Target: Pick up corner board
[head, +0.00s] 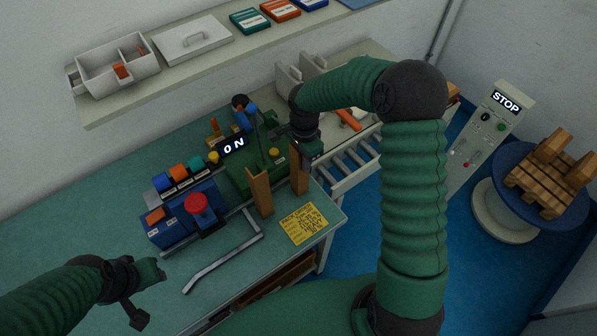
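Two brown upright boards, which look like corner boards, stand by the green machine at the table's right part. The left one (261,194) stands clear of my grippers. The right one (299,174) has its top close under my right gripper (300,146). That gripper reaches down from my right arm over the machine; whether its fingers touch the board or are closed on it is too small and dark to tell. My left gripper (147,291) is at the lower left, away from both boards, with its fingers apart and empty.
A blue control box (185,222) with a red button stands left of the green machine (245,178). A yellow printed card (304,223) lies at the front right, and a bent metal bar (222,266) lies in front. The table's left is clear.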

